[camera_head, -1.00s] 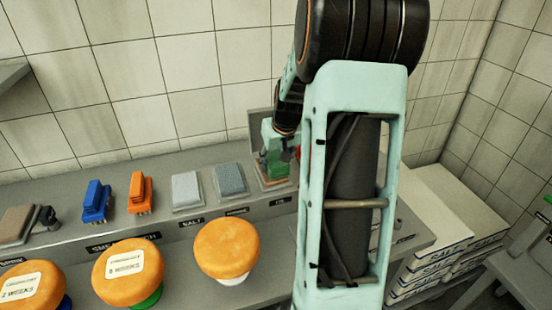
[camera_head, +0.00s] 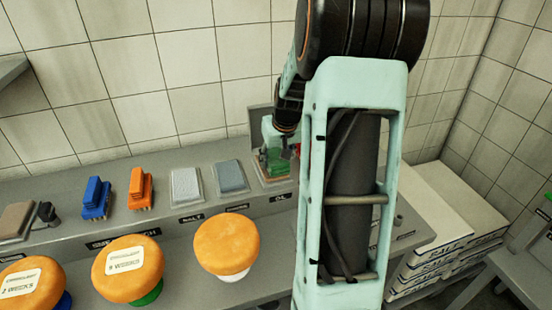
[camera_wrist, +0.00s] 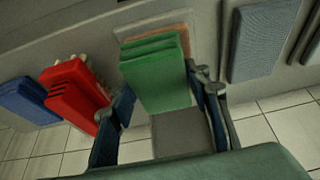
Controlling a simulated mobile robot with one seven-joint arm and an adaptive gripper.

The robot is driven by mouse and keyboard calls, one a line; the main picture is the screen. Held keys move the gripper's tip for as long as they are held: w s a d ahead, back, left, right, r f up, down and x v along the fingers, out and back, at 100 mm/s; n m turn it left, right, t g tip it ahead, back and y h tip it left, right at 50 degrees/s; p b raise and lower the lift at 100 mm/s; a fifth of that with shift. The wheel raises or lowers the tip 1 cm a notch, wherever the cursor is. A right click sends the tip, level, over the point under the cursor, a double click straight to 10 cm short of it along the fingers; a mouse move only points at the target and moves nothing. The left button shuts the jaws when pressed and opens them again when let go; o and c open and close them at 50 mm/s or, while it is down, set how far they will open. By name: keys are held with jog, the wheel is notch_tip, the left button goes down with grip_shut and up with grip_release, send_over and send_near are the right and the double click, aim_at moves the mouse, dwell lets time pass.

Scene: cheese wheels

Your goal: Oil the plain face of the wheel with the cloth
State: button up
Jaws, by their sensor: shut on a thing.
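The green folded cloth (camera_head: 274,166) is at the OIL place at the right of the back ledge. In the wrist view the green cloth (camera_wrist: 158,78) is between the two fingers of my gripper (camera_wrist: 158,92), which is shut on it. In the head view my gripper (camera_head: 279,150) is over that place, partly hidden by my arm. The plain, unlabelled orange cheese wheel (camera_head: 226,245) sits on a white stand on the lower counter, left of my arm and apart from the cloth. Its upper face is bare.
Two labelled wheels, one (camera_head: 128,268) on a green stand and another (camera_head: 32,284), stand to the left. A blue brush (camera_head: 97,198), an orange brush (camera_head: 140,190) and two grey pads (camera_head: 187,185) line the ledge. A red block (camera_wrist: 75,97) is beside the cloth. White boxes (camera_head: 450,240) are stacked right.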

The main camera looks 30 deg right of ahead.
aim_at(276, 158)
jog(key=shift+s+f+b, duration=0.1)
jog(key=shift+f+b, duration=0.35)
jog(key=shift+f, duration=0.05)
dwell(1.5)
jog(key=shift+r, duration=0.1)
jog(key=shift+r+p, duration=2.1)
jog(key=shift+r, duration=1.4)
